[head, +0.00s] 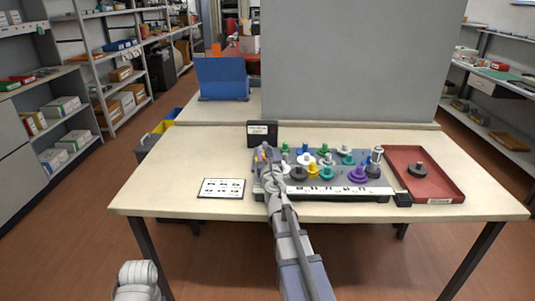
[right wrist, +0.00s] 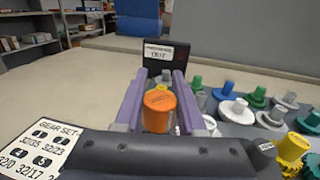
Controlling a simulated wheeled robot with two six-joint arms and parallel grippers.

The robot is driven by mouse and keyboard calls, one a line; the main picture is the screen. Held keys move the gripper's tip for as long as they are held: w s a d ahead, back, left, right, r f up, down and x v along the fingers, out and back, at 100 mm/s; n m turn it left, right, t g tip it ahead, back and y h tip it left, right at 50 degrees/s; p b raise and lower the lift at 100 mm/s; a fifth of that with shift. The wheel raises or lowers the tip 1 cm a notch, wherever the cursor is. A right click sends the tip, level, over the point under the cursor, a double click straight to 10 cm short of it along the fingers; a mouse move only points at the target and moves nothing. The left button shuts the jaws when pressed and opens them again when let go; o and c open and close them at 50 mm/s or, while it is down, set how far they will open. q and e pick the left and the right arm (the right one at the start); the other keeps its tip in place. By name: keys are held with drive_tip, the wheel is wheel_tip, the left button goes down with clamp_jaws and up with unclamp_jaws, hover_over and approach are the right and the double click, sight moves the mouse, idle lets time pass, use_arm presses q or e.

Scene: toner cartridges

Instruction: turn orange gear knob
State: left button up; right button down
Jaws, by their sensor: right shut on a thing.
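The orange gear knob (right wrist: 158,108) stands between the two purple-grey fingers of my right gripper (right wrist: 157,95) in the right wrist view. The fingers are shut on its sides. In the head view my right gripper (head: 263,156) is at the left end of the gear board (head: 330,190), and it largely hides the orange knob there. My left gripper is out of view; only a pale part of my left arm shows at the bottom left.
Several green, white, blue, yellow and purple gears (head: 325,160) stand close on the right. A gear-set card (head: 221,188) lies on the left, and a small dark sign (head: 262,134) stands behind. A red tray (head: 440,178) holds a dark gear (head: 417,169) on the right.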

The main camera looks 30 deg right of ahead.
drive_tip(key=n+y, duration=0.1)
drive_tip(key=y, duration=0.1)
drive_tip(key=n+y, duration=0.2)
drive_tip(key=n+t+y, duration=0.1)
drive_tip(key=y, duration=0.1)
drive_tip(key=shift+w+a+y, duration=0.15)
drive_tip(key=shift+a+y, duration=0.25)
drive_tip(key=shift+a+n+g+y, duration=0.15)
drive_tip(key=shift+a+n+y, duration=0.15)
drive_tip(key=shift+n+y, duration=0.85)
drive_tip(key=shift+a+n+g+y, duration=0.2)
drive_tip(key=shift+n+y, duration=0.55)
drive_tip(key=shift+y, duration=0.7)
drive_tip(key=shift+a+y, duration=0.15)
drive_tip(key=shift+y, duration=0.15)
drive_tip(key=c, duration=0.5)
unclamp_jaws()
drive_tip(key=v, duration=0.8)
